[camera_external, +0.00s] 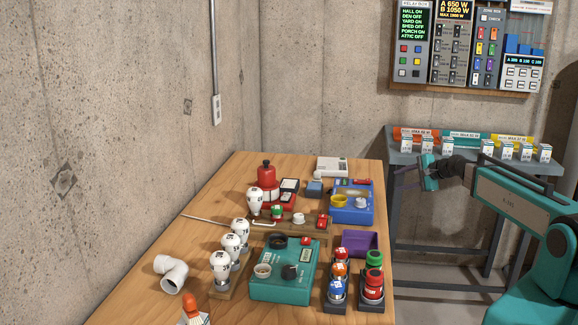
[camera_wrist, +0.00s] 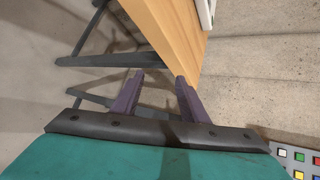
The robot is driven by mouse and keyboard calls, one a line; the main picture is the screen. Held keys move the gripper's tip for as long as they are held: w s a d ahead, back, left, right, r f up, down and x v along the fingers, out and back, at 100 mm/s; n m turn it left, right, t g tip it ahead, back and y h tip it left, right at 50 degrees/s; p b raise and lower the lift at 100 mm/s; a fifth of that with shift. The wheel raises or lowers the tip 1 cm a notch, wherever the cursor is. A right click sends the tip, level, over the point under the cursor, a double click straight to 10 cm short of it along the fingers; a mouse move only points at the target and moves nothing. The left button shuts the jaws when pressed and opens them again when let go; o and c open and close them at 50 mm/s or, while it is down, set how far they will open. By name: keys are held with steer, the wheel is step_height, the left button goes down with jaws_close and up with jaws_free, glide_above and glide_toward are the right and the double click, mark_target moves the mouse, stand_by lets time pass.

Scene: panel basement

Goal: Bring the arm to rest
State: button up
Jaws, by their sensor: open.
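My gripper (camera_external: 408,179) is at the right in the external view, held in the air between the wooden table and the grey side table. Its teal body and purple fingers point left. In the wrist view the two purple fingers of my gripper (camera_wrist: 158,90) stand apart with nothing between them. The wooden table's edge (camera_wrist: 178,30) shows beyond the fingers there. My teal arm extends in from the right in the external view.
The wooden table (camera_external: 140,305) holds bulbs, a teal box (camera_external: 283,283), a blue box (camera_external: 351,212) and a purple bin (camera_external: 360,243). A grey side table (camera_external: 398,158) with small labelled boxes stands behind my gripper. Control panels (camera_external: 465,45) hang on the back wall.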

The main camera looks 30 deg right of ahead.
steer(key=s+a+f+n+g+y+p, duration=0.1)
steer(key=s+a+f+n+g, duration=0.2)
steer(key=s+a+f, duration=0.45)
steer(key=s+a+f+n+g, duration=0.3)
steer(key=s+a+f+n, duration=0.15)
steer(key=f, duration=0.55)
steer(key=s+a+f+n+g+y+p, duration=0.1)
steer(key=s+a+f+n+g, duration=0.2)
steer(key=s+a+f, duration=0.35)
steer(key=s+a+f+n+g+h, duration=0.1)
steer(key=s+f+n+g, duration=0.2)
steer(key=s, duration=0.6)
steer(key=s+a+f+n+g+h+p, duration=0.1)
steer(key=s+a+f+n+g, duration=0.1)
steer(key=s+f, duration=0.4)
steer(key=s+a+f+n+g+h, duration=0.1)
steer(key=s+a+f+n+g, duration=0.1)
steer(key=s, duration=1)
step_height(320, 180, down, 2)
steer(key=n+g, duration=0.1)
steer(key=n, duration=0.2)
steer(key=shift+s+f+g, duration=0.2)
steer(key=shift+s+g, duration=0.1)
steer(key=shift+s, duration=0.05)
